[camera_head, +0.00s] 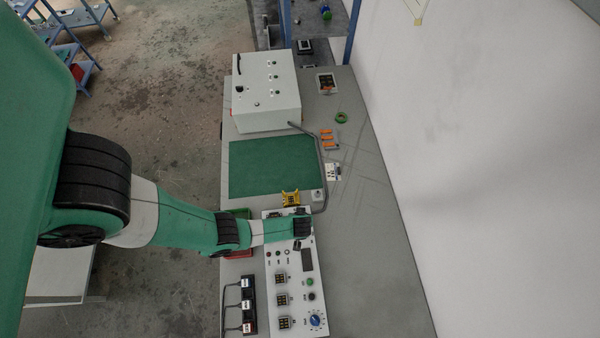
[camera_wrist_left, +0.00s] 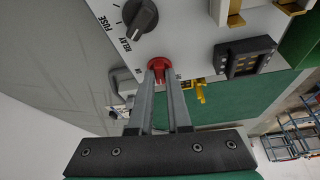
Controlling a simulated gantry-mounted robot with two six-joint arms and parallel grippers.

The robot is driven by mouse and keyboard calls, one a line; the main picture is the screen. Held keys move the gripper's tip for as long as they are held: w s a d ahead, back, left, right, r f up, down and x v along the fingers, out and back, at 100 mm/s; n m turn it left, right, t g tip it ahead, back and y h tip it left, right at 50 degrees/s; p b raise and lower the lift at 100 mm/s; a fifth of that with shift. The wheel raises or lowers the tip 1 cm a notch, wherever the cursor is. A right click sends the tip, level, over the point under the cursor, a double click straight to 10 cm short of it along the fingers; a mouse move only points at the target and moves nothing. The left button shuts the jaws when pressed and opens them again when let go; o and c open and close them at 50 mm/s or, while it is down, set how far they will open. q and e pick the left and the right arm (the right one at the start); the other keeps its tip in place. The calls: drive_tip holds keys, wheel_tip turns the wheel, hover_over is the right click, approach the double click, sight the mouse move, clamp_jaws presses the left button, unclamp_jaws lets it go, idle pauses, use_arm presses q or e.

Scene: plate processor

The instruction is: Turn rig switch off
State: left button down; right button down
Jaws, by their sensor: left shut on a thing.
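The rig (camera_head: 306,268) is a white panel with knobs, buttons and sockets, near the bottom middle of the head view. My left gripper (camera_head: 301,241) is over its upper end, and the arm hides part of the panel. In the left wrist view, my left gripper (camera_wrist_left: 161,76) is shut on a small red switch (camera_wrist_left: 159,64) at the edge of the white panel. The exact turn of the switch is hard to read. A black knob (camera_wrist_left: 141,17) labelled FUSE and RELAY sits beside it. My right gripper is not in view.
A white control box (camera_head: 266,92) stands at the far end of the grey bench (camera_head: 372,240). A green mat (camera_head: 265,167) lies between box and rig. A yellow part (camera_head: 290,198) sits close to the gripper. A black socket strip (camera_head: 248,305) lies left of the rig.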

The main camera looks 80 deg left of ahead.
use_arm(q)
drive_tip(key=shift+w+n+g+p, duration=0.1)
drive_tip(key=shift+n+g+p, duration=0.25)
drive_tip(key=shift+n, duration=0.65)
drive_tip(key=c, duration=0.9)
unclamp_jaws()
drive_tip(key=shift+o, duration=0.2)
